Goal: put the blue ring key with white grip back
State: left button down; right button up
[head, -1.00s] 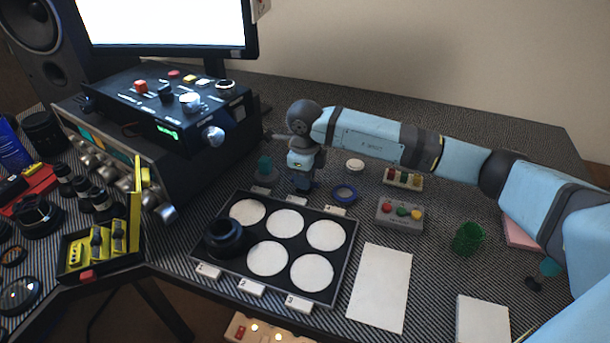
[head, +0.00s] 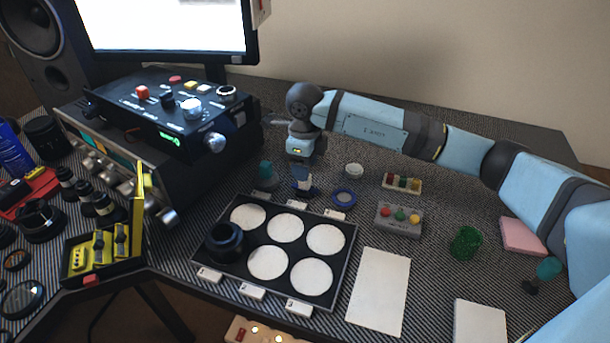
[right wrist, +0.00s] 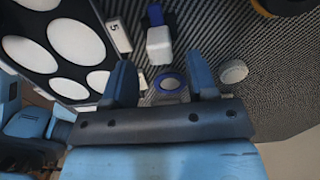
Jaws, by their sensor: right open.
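The key with a white block grip and a blue part (right wrist: 158,42) shows just beyond my fingertips in the right wrist view. In the head view it is a small white and blue shape (head: 306,190) under my right gripper, behind the black tray; its lower end and what it rests on are unclear. My right gripper (head: 302,170) hangs above it, open and empty, with its two blue fingers apart in the right wrist view (right wrist: 160,82). My left gripper is out of view.
The black tray (head: 226,272) with white discs and a dark lens part (head: 224,241) is in front. A white round cap (head: 354,170), a button box (head: 399,219) and a teal-topped piece (head: 265,172) stand close by. The black instrument (head: 165,110) is at left.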

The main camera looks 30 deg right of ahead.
notch_tip(320, 180, up, 7)
jog(key=shift+r+p, duration=0.2)
jog(key=shift+p, duration=0.25)
